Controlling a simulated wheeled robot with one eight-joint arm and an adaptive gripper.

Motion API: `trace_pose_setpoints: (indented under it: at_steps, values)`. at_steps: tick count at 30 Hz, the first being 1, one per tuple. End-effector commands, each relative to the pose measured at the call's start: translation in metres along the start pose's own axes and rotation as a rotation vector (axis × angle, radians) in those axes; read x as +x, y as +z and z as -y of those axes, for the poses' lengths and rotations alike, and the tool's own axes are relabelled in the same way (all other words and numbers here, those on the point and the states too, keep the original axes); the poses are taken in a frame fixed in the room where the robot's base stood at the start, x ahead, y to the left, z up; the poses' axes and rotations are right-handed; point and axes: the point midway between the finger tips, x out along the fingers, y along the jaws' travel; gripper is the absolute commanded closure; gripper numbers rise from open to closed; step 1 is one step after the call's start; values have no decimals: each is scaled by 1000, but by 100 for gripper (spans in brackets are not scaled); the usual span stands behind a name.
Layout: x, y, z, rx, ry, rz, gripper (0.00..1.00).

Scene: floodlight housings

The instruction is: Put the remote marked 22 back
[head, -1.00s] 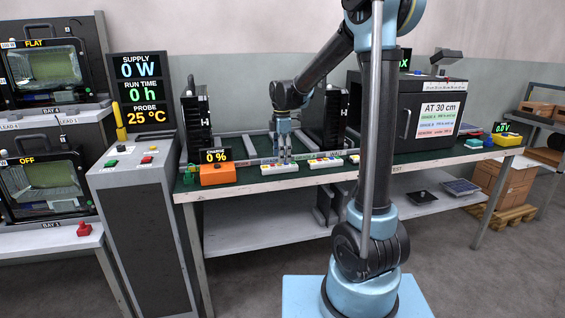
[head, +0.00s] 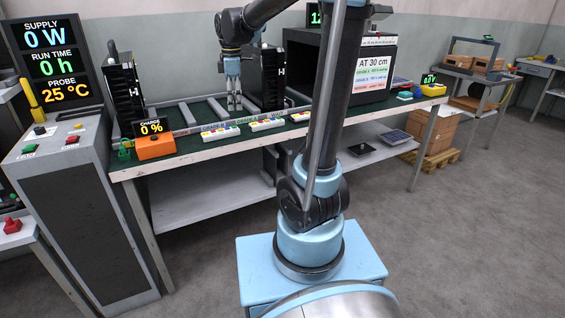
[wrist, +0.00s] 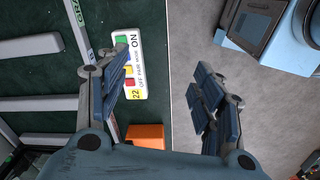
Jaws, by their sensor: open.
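The remote marked 22 (wrist: 128,66) is white with coloured buttons and lies on the dark green bench top (wrist: 60,105), close to the front edge. In the head view it appears to be the leftmost remote (head: 220,132), just right of the orange charge box (head: 155,146); its number is too small to read there. My gripper (head: 234,104) hangs above and behind it, pointing down. In the wrist view my gripper (wrist: 160,88) has its fingers wide apart with nothing between them; the left finger covers part of the remote.
Two more white remotes (head: 267,124) (head: 300,117) lie to the right in the same row. Grey rails cross the bench behind them. Black upright units (head: 272,78) stand at the back. A dark test box (head: 376,65) stands farther right. The air around my gripper is clear.

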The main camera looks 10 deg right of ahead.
Motion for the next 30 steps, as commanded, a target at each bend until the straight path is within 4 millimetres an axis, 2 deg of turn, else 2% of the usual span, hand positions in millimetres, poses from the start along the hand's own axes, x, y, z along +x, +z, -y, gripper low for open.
trace_pose_setpoints:
  at_steps: [1, 6, 14, 21, 30]
  values:
    - [1, 13, 14, 62, 6, -2, 39]
    - [9, 49, 56, 292, 30, -11, 39]
    - [34, 94, 121, 639, 63, -31, 39]
    - [69, 125, 180, 958, 92, -56, 39]
    - [125, 152, 242, 1338, 125, -97, 39]
